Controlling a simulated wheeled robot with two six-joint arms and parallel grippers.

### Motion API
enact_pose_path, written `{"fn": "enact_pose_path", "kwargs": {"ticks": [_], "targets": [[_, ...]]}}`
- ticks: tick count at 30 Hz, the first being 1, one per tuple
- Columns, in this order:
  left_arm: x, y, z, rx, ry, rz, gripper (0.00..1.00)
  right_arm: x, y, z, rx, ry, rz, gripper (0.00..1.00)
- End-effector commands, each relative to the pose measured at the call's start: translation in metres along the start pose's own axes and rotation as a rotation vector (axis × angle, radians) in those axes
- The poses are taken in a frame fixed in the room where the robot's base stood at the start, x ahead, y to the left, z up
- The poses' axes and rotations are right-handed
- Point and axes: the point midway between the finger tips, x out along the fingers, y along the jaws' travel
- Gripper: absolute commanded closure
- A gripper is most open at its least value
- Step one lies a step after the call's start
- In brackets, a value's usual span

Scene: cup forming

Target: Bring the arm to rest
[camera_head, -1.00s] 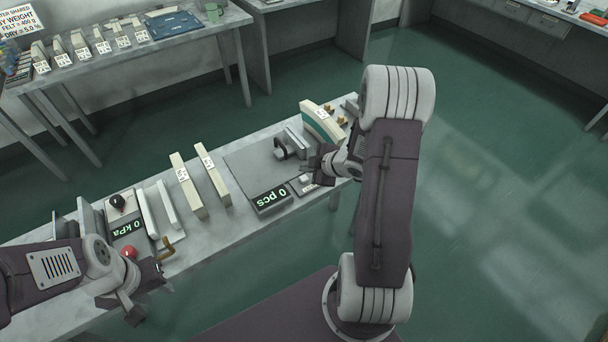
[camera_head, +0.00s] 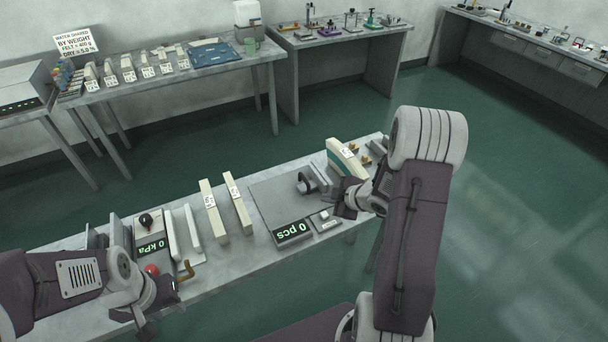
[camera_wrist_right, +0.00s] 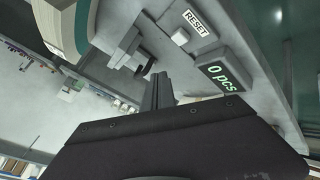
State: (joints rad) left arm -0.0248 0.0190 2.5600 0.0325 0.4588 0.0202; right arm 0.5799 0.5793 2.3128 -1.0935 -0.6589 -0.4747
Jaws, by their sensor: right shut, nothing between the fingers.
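My right gripper (camera_head: 345,197) is at the right part of the work bench (camera_head: 330,240), over the area beside the counting scale's plate (camera_head: 275,200). In the right wrist view its fingers (camera_wrist_right: 158,92) are together with nothing between them. The scale's display (camera_head: 292,232) reads 0 pcs, and the RESET button (camera_wrist_right: 180,37) is close by in the wrist view. My left gripper (camera_head: 152,300) is at the bench's near left edge, beside the kPa device (camera_head: 150,246) and its red knob (camera_head: 152,270). Its finger opening is unclear and I see nothing held in it.
Two pale labelled blocks (camera_head: 213,212) stand mid-bench. A curved white and green block (camera_head: 346,158) stands behind my right gripper. Green floor (camera_head: 510,190) is open at right.

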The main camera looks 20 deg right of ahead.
Motion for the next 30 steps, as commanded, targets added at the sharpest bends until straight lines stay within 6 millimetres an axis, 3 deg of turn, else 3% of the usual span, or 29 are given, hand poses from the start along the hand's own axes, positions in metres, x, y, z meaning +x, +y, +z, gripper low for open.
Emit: {"fn": "enact_pose_path", "kwargs": {"ticks": [5,8,12,14,17,21,24,27,30], "targets": [[0.0,0.0,0.0,0.0,0.0,0.0,0.64,0.002,-0.002,-0.006,-0.012,0.008,-0.006,1.0],[0.0,0.0,0.0,0.0,0.0,0.0,0.64,0.004,0.001,-0.042,-0.089,0.054,-0.007,1.0],[0.0,0.0,0.0,0.0,0.0,0.0,0.64,-0.011,0.006,-0.129,-0.173,0.105,0.041,1.0],[0.0,0.0,0.0,0.0,0.0,0.0,0.64,-0.023,0.0,-0.143,-0.073,0.03,0.058,1.0],[0.0,0.0,0.0,0.0,0.0,0.0,0.64,-0.047,-0.027,-0.132,0.205,-0.14,0.039,1.0],[0.0,0.0,0.0,0.0,0.0,0.0,0.64,-0.085,-0.096,-0.088,0.67,-0.428,-0.058,1.0],[0.0,0.0,0.0,0.0,0.0,0.0,0.64,-0.104,-0.137,-0.069,0.895,-0.59,-0.123,1.0],[0.0,0.0,0.0,0.0,0.0,0.0,0.64,-0.118,-0.159,-0.063,1.014,-0.688,-0.162,1.0],[0.0,0.0,0.0,0.0,0.0,0.0,0.64,-0.121,-0.163,-0.061,1.044,-0.716,-0.165,1.0]]}}
